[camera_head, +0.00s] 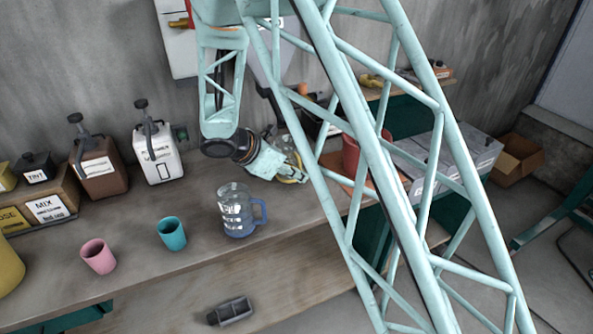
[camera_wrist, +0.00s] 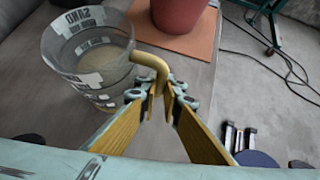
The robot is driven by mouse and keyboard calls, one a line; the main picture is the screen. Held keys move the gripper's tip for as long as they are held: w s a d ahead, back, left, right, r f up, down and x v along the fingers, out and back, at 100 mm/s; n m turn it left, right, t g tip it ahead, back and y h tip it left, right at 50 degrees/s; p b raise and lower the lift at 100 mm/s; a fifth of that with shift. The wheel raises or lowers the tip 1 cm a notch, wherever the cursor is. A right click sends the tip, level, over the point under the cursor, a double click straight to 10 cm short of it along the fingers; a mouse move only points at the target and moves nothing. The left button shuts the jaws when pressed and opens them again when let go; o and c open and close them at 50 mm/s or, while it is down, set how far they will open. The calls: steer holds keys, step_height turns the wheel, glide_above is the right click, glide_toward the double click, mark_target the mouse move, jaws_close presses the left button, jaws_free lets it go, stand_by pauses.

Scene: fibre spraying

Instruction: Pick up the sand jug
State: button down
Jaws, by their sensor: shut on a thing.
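The sand jug (camera_wrist: 85,62) is a clear, ribbed jug with white labels, one reading SAND, and a tan handle (camera_wrist: 148,62). It is at the upper left in the wrist view. My gripper (camera_wrist: 162,100) has its yellow-padded fingers closed on the lower end of this handle. I cannot tell whether the jug touches the bench. In the head view my gripper (camera_head: 292,174) is low over the bench, left of the red pot; the jug there is mostly hidden by my arm.
A blue jug (camera_head: 237,212), a teal cup (camera_head: 172,234) and a pink cup (camera_head: 98,257) stand on the bench (camera_head: 130,218). A red pot (camera_wrist: 179,12) stands on an orange-brown board (camera_wrist: 203,42) beside the sand jug. Canisters line the wall.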

steer(key=s+d, duration=0.5)
steer(key=s, duration=0.6)
steer(key=shift+d, duration=0.2)
stand_by(0.6)
steer(key=shift+s+r, duration=0.2)
stand_by(0.9)
